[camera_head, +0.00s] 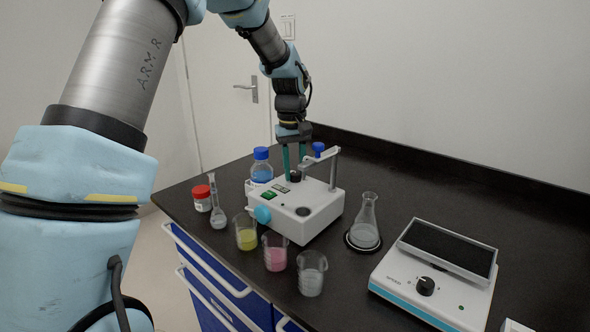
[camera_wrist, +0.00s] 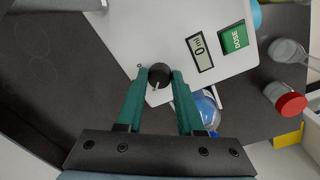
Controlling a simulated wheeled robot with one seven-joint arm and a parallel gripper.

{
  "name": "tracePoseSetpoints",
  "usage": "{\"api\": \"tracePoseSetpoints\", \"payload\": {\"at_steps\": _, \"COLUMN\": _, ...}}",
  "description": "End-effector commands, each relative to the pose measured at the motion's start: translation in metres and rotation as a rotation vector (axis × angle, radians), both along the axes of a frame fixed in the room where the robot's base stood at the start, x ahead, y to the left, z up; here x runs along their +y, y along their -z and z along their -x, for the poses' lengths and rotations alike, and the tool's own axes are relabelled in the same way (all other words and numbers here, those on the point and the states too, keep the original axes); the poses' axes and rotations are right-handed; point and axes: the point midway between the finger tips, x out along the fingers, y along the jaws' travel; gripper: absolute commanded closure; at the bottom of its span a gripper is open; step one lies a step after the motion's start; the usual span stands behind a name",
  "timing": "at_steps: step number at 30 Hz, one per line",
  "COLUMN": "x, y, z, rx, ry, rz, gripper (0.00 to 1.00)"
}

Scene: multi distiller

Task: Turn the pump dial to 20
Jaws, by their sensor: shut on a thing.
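The white pump (camera_head: 318,212) stands on the black bench, and its top fills the upper part of the wrist view (camera_wrist: 120,30). Its small black dial (camera_wrist: 159,76) has a light pointer mark. My gripper (camera_head: 294,168) points down over the pump from behind. In the wrist view its green fingertips (camera_wrist: 158,84) are on either side of the dial, shut on it. The pump display (camera_wrist: 199,50) seems to read 0 ml. A green DOSE button (camera_wrist: 234,38) is beside the display. In the head view the dial is partly hidden by the fingers.
Beakers with yellow (camera_head: 246,238), pink (camera_head: 275,257) and clear (camera_head: 311,280) liquid stand in front of the pump. A flask (camera_head: 365,230) and a stirrer-like device (camera_head: 432,290) are at right. A blue-capped bottle (camera_head: 261,170) and red-capped jar (camera_head: 201,203) are at left. A pump arm (camera_head: 322,157) rises close to my gripper.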

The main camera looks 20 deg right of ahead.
Motion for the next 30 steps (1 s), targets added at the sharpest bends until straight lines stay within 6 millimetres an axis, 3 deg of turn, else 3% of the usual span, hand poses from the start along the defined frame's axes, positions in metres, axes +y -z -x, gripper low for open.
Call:
{"api": "tracePoseSetpoints", "payload": {"at_steps": 7, "x": 0.0001, "y": -0.0002, "z": -0.0001, "rx": 0.000, "ry": 0.000, "rz": 0.000, "gripper": 1.00}}
{"api": "tracePoseSetpoints", "payload": {"at_steps": 20, "x": 0.0002, "y": -0.0007, "z": -0.0003, "rx": 0.001, "ry": 0.028, "rz": 0.000, "gripper": 1.00}}
{"api": "tracePoseSetpoints", "payload": {"at_steps": 30, "x": 0.0002, "y": -0.0015, "z": -0.0012, "rx": 0.001, "ry": 0.232, "rz": 0.000, "gripper": 1.00}}
